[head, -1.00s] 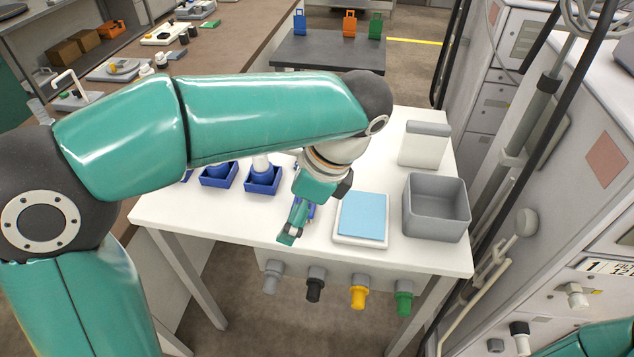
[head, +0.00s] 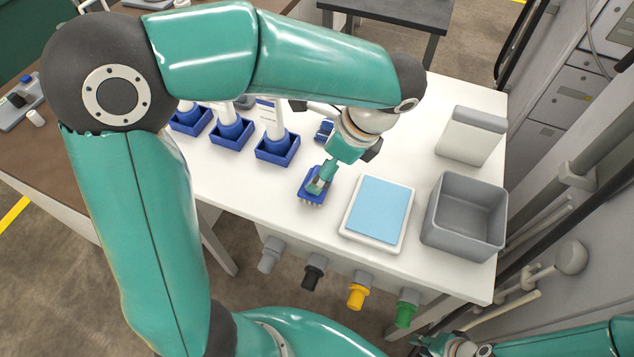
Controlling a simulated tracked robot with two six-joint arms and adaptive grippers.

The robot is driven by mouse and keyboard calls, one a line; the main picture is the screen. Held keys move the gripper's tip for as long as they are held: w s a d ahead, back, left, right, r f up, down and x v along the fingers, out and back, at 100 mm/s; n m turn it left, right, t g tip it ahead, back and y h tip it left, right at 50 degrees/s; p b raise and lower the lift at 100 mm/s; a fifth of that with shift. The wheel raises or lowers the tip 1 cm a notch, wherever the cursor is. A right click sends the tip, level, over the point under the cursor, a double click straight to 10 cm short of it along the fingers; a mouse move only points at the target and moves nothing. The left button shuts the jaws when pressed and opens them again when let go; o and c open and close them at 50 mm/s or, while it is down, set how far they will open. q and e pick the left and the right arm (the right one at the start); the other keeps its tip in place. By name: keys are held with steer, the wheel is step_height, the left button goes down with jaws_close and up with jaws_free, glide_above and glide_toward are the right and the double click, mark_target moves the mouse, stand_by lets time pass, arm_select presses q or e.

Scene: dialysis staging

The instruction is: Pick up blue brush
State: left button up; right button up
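The blue brush (head: 309,199) is near the front of the white table, left of a blue-topped pad. Its pale bristles show along its lower edge.
Several blue holders (head: 277,150) with white-necked items stand left of the brush. The blue-topped pad (head: 377,212), a grey bin (head: 464,217) and a white container (head: 470,136) stand to the right. Coloured connectors (head: 357,291) hang below the front edge.

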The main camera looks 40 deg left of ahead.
mark_target(311, 173)
arm_select(q)
steer(key=x, duration=0.3)
steer(key=shift+a+f, duration=0.15)
steer(key=shift+f, duration=0.2)
steer(key=shift+w+x, duration=0.15)
steer(key=shift+x, duration=1.1)
steer(key=shift+w+x, duration=0.1)
steer(key=shift+x, duration=1.2)
steer(key=c, duration=1.1)
steer(key=shift+c, duration=0.2)
step_height(311, 173, up, 20)
steer(key=p, duration=0.1)
steer(key=shift+p, duration=0.4)
